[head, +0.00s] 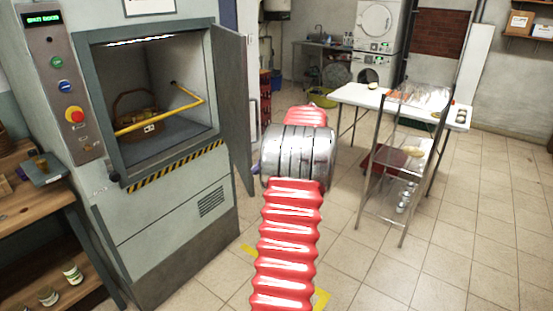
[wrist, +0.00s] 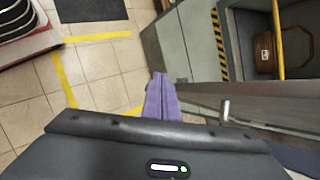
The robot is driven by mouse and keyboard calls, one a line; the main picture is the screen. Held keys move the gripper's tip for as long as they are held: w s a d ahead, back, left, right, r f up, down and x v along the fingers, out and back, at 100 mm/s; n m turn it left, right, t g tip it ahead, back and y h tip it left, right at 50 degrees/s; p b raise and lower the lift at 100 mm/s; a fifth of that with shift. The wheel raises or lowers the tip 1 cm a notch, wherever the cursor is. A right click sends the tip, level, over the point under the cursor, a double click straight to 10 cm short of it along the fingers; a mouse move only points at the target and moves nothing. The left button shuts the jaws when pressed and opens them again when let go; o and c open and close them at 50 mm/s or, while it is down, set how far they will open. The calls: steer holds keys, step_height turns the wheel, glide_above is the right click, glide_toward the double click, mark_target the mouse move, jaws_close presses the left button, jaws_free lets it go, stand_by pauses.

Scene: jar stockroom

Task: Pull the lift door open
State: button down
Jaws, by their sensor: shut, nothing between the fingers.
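The lift (head: 160,200) is a grey cabinet at the left of the head view, with a lit, open compartment. Its grey door (head: 236,110) stands swung out on the right side of the opening. In the wrist view the door (wrist: 255,100) is seen nearly edge-on, with a small metal handle (wrist: 226,110) sticking up from it. My gripper (wrist: 160,82) shows purple fingers pressed together, empty, left of the handle and apart from it.
A yellow bar (head: 160,119) crosses the compartment in front of a wicker basket (head: 123,128). A wooden shelf unit (head: 62,212) stands at left. A white table (head: 365,96) and a metal rack (head: 408,148) stand right. Tiled floor (head: 480,230) is clear at front right.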

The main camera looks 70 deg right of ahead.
steer(key=w+a+r+n+g, duration=0.1)
steer(key=w+a+r+n, duration=0.3)
steer(key=a, duration=0.9)
steer(key=w+a+n+g+h, duration=0.15)
steer(key=a+n, duration=0.35)
steer(key=a, duration=0.8)
steer(key=w+a+r+n+g+y, duration=0.1)
steer(key=w+a+r+n+g, duration=0.3)
steer(key=a, duration=1)
steer(key=s+a+f+n+t, duration=0.1)
steer(key=s+a+n, duration=0.4)
steer(key=a, duration=0.6)
steer(key=s+a+f+n+t, duration=0.1)
steer(key=s+a+n+t, duration=0.2)
steer(key=s+a+n, duration=0.3)
steer(key=shift+s+a+f+h, duration=0.35)
steer(key=shift+a+h, duration=0.1)
steer(key=shift+a, duration=1.9)
steer(key=shift+d, duration=0.1)
